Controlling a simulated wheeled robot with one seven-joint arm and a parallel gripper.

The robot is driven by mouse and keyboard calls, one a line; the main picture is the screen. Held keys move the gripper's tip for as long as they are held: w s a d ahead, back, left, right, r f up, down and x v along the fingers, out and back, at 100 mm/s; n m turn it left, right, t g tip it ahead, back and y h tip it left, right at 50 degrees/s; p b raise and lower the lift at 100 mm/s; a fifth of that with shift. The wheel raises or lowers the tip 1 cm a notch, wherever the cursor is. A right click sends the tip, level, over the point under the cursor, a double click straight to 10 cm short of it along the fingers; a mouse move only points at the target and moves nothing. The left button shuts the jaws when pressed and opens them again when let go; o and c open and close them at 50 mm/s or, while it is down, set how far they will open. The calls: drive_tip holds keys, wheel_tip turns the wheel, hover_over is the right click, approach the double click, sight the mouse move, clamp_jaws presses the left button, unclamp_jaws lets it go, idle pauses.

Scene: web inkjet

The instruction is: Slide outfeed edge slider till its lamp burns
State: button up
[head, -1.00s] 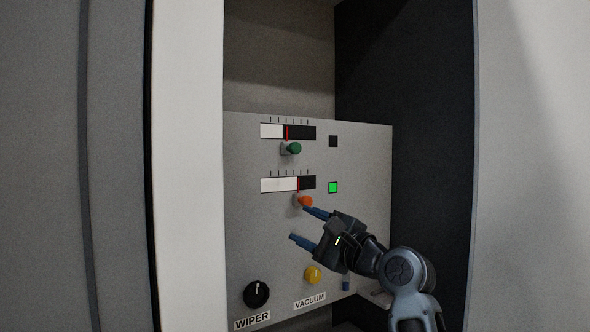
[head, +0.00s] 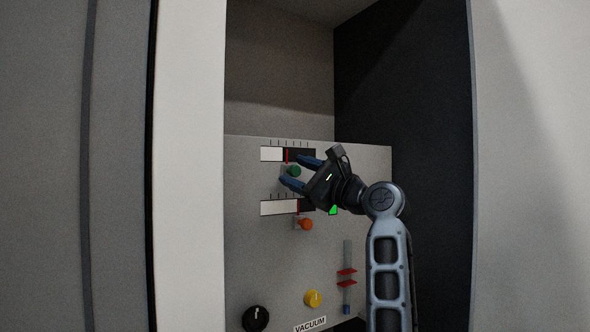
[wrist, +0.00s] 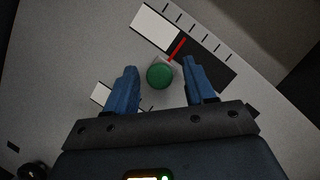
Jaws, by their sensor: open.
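Two horizontal sliders sit on the grey panel; no name plate for either can be read. The upper one has a green knob (head: 294,171) under a gauge (head: 271,154) whose red mark is near the middle. The lower one has an orange knob (head: 306,224) under a similar gauge (head: 278,208), and the lamp (head: 333,210) beside it is lit green. My gripper (head: 291,170) is open around the green knob, one finger on each side. In the wrist view the green knob (wrist: 159,75) sits between the fingers with gaps on both sides. The upper lamp is hidden behind my gripper.
Below are a yellow button (head: 313,298) above the VACUUM label (head: 310,325) and a black rotary knob (head: 255,319). A vertical slot with red marks (head: 346,271) is at the right. A pale post (head: 188,170) and a dark side wall (head: 430,130) flank the recess.

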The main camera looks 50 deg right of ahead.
drive_tip(key=shift+w+r, duration=0.15)
drive_tip(key=shift+w, duration=0.45)
clamp_jaws()
